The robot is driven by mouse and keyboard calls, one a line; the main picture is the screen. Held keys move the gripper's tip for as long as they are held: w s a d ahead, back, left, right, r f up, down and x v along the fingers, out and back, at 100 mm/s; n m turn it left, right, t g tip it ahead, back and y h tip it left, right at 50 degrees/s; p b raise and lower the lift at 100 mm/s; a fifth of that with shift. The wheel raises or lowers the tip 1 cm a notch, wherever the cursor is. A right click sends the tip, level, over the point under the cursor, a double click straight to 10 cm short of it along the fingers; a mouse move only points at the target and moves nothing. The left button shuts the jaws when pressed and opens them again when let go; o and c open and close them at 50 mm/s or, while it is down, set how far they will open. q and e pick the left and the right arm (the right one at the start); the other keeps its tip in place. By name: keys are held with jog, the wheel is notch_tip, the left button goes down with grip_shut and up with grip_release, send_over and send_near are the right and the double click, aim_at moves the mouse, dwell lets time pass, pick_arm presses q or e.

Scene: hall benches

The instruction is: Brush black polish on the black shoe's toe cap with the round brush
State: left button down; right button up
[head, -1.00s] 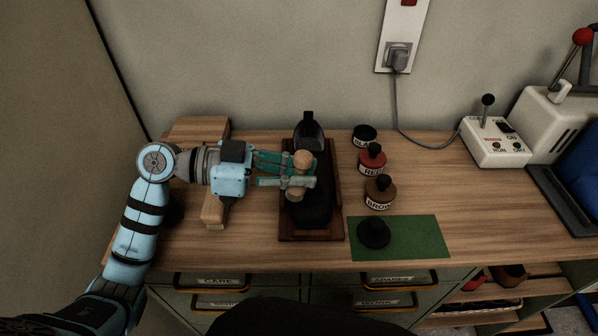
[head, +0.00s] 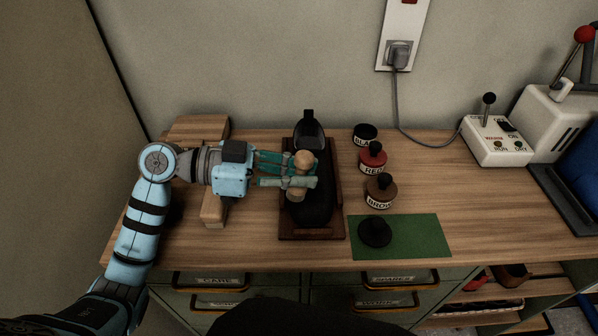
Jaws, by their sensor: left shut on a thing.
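The black shoe (head: 317,208) rests on a dark wooden stand (head: 337,185) in the middle of the bench, its toe toward me. My left gripper (head: 308,172) reaches in from the left above the shoe. It is shut on the round brush (head: 303,158), whose pale wooden knob shows above the fingers. The brush's lower end is over the shoe; the fingers hide whether its bristles touch. The black polish pot (head: 364,134) stands open behind the red pot. A black lid (head: 375,232) lies on the green mat (head: 425,236). My right gripper is not in view.
The red pot (head: 373,156) and brown pot (head: 380,189) stand right of the shoe. A wooden piece (head: 213,208) lies under my left arm. A white switch box (head: 494,142), cable and machine stand at the right. Bare bench lies between mat and box.

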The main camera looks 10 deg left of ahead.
pick_arm(q)
jog(key=d, duration=0.2)
jog(key=shift+d+r, duration=0.45)
jog(key=shift+d, duration=1.1)
jog(key=shift+w+d, duration=0.3)
jog(key=shift+d, duration=0.2)
jog(key=shift+a, duration=0.1)
jog(key=shift+a+f, duration=0.2)
jog(key=shift+a, duration=0.5)
jog(key=shift+s+a, duration=0.25)
jog(key=shift+a, duration=0.35)
jog(key=shift+s+a+b, duration=0.1)
jog(key=shift+a+b, duration=0.25)
jog(key=shift+a, duration=0.75)
jog(key=shift+s+a+r, duration=0.1)
jog(key=shift+a, duration=0.35)
jog(key=shift+r, duration=0.15)
